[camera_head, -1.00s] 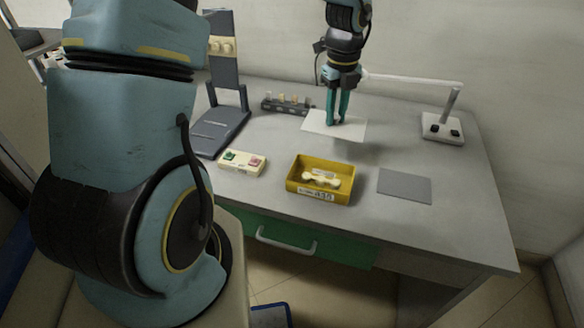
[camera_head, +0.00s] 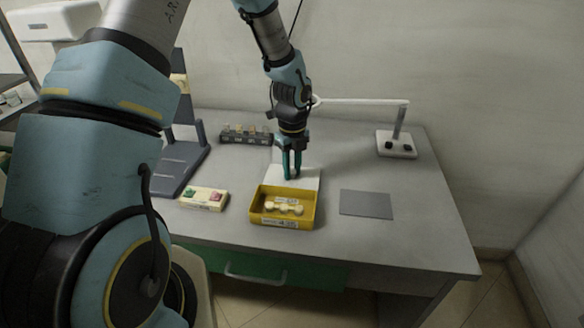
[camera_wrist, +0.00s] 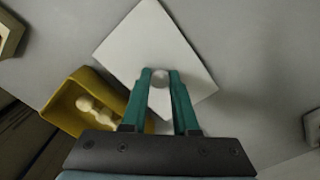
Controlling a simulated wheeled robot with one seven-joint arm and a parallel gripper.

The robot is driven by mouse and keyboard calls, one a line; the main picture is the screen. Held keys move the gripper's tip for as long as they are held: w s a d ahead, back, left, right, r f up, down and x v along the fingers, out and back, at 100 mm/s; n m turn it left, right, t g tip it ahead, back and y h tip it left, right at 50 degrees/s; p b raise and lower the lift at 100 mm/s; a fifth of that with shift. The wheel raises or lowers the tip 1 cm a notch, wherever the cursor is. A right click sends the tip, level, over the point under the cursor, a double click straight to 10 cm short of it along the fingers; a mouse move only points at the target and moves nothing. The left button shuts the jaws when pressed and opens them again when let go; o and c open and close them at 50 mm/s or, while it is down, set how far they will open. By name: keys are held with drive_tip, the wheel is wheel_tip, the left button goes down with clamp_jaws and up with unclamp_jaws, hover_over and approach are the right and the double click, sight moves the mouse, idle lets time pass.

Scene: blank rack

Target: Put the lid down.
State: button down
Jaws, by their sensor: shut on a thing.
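The lid is a flat white square plate (camera_head: 309,180) with a small round knob, which shows between my fingers in the wrist view (camera_wrist: 135,45). My gripper (camera_head: 291,177) points down and is shut on the knob; its green fingers also show in the wrist view (camera_wrist: 160,78). The lid is roughly level, just behind the yellow bin (camera_head: 285,222). A soft shadow lies beside it, so it seems to be a little above the table. The bin is open at the top and holds a pale lumpy piece (camera_head: 284,208). Its front carries a label.
A flat grey mat (camera_head: 366,205) lies bare to the right of the bin. A cream button box (camera_head: 204,199) is to the left. A dark rack (camera_head: 245,135) and a dark stand (camera_head: 180,172) are behind. A white-based lamp (camera_head: 397,146) stands at back right. The table's right side is clear.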

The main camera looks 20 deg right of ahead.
sight(292, 171)
drive_tip(key=c, duration=0.7)
unclamp_jaws()
drive_tip(key=shift+f, duration=0.1)
wheel_tip(292, 171, up, 12)
drive_tip(key=shift+r+b, duration=0.15)
drive_tip(key=shift+b, duration=0.95)
drive_tip(key=s+a+n, duration=0.2)
drive_tip(key=a+n, duration=0.7)
drive_tip(key=n, duration=0.1)
drive_tip(key=s+a+r+n+t, duration=0.1)
drive_tip(key=s+a+n, duration=0.1)
drive_tip(key=a+n, duration=0.7)
drive_tip(key=s+a+r+n, duration=0.1)
drive_tip(key=s+a+n, duration=0.1)
drive_tip(key=a+n, duration=0.8)
drive_tip(key=shift+s+a+n+t, duration=0.1)
drive_tip(key=shift+s+n+t, duration=0.1)
drive_tip(key=shift+n, duration=0.5)
drive_tip(key=shift+s+n+t, duration=0.1)
drive_tip(key=shift+s+n, duration=0.1)
drive_tip(key=shift+n, duration=0.5)
